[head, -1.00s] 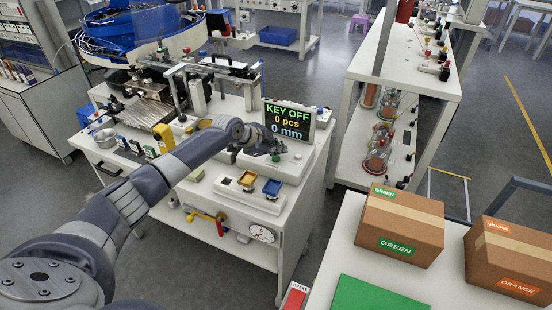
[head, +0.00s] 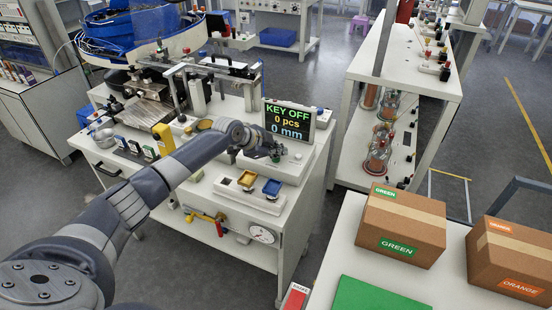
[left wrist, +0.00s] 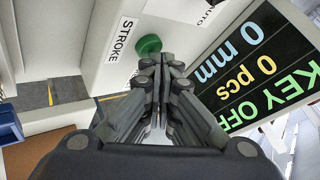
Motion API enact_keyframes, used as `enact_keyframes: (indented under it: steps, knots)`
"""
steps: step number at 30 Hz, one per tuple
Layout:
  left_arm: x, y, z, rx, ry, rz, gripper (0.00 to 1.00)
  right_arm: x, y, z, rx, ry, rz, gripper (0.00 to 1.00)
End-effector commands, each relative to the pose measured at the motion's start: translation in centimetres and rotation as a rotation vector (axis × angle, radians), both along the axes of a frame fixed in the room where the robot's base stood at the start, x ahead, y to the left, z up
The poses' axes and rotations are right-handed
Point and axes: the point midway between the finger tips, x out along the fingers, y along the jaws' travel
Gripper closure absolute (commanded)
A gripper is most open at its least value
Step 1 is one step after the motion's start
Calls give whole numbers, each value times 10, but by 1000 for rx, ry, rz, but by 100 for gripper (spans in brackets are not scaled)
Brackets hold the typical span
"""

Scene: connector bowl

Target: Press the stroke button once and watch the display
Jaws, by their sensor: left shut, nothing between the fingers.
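The green stroke button (left wrist: 149,45) sits on a pale panel beside the STROKE label (left wrist: 122,38) in the left wrist view. My left gripper (left wrist: 160,62) is shut and empty, its fingertips right by the button; I cannot tell whether they touch it. In the head view the left gripper (head: 271,153) is over the control box in front of the display and largely covers the button. The display (head: 288,121) reads KEY OFF, 0 pcs, 0 mm; it also shows in the left wrist view (left wrist: 256,70). My right gripper is not in view.
A round gauge (head: 262,235) is on the bench's front. Green and orange labelled cartons (head: 402,222) stand on a table at the right. A blue bowl feeder (head: 130,28) is at the back left.

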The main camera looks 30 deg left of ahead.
Motion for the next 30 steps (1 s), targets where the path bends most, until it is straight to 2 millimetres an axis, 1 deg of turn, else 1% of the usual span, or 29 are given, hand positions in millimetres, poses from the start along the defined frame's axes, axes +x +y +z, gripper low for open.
enact_keyframes:
  steps: [13,20,25,30]
  knots:
    - [-1,0,-7,0,2,-1,100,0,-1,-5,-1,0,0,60]
    - [-1,0,-7,1,3,0,100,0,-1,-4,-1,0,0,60]
    - [-1,0,-3,1,3,0,100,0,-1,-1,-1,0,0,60]
    - [0,0,8,1,3,0,100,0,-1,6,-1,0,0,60]
